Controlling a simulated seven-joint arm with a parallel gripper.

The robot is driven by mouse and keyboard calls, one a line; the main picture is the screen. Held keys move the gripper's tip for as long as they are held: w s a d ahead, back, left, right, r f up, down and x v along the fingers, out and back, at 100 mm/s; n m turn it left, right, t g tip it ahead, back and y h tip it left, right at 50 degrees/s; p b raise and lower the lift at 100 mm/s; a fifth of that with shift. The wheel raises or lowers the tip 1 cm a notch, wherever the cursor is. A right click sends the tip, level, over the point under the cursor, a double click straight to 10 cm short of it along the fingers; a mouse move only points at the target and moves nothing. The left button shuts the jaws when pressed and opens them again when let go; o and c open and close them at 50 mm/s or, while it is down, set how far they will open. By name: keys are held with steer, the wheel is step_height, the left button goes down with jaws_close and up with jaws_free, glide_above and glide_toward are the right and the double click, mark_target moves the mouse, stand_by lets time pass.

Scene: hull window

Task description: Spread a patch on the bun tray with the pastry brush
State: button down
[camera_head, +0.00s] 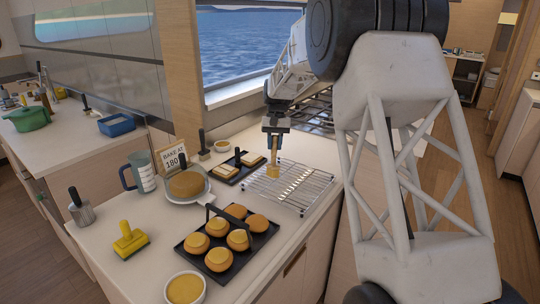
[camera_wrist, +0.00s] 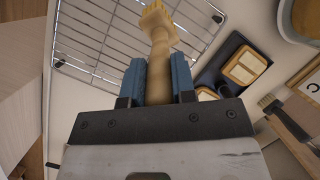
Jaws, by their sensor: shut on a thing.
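The pastry brush (camera_head: 273,172) is held in my gripper (camera_head: 273,128), bristles down, over the wire cooling rack. In the wrist view my blue jaws (camera_wrist: 159,82) are shut on its pale wooden handle (camera_wrist: 160,58), with the yellow bristle head (camera_wrist: 156,18) at the top edge. I cannot tell whether the bristles touch the rack. The bun tray (camera_head: 216,272) is black, with an upright black handle, and holds several round golden buns. It stands on the counter nearer the camera than my gripper.
The wire rack (camera_head: 310,194) lies under the brush. A dark tray with bread slices (camera_head: 226,174), a plated cake (camera_head: 187,198), a jug (camera_head: 143,172) and a sign stand left of it. A yellow-filled bowl (camera_head: 185,288) is at the front; a yellow scraper-like tool (camera_head: 129,241) lies left.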

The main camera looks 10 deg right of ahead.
steer(key=s+a+r+m+t, duration=0.1)
steer(key=s+a+m, duration=0.1)
steer(key=s+m, duration=0.2)
steer(key=s+a+r+m+t, duration=0.1)
steer(key=s+a+m, duration=0.2)
steer(key=s, duration=0.8)
steer(key=s+a+r+m+t+h, duration=0.1)
steer(key=s+a+m, duration=0.2)
steer(key=s+m, duration=0.2)
steer(key=s, duration=0.3)
steer(key=shift+s+r+m+t, duration=0.2)
steer(key=shift+r+m+t, duration=0.1)
steer(key=shift+r, duration=0.05)
steer(key=shift+d, duration=0.1)
steer(key=w+a+f, duration=0.4)
steer(key=w+a, duration=0.5)
steer(key=shift+w+a, duration=0.25)
stand_by(0.4)
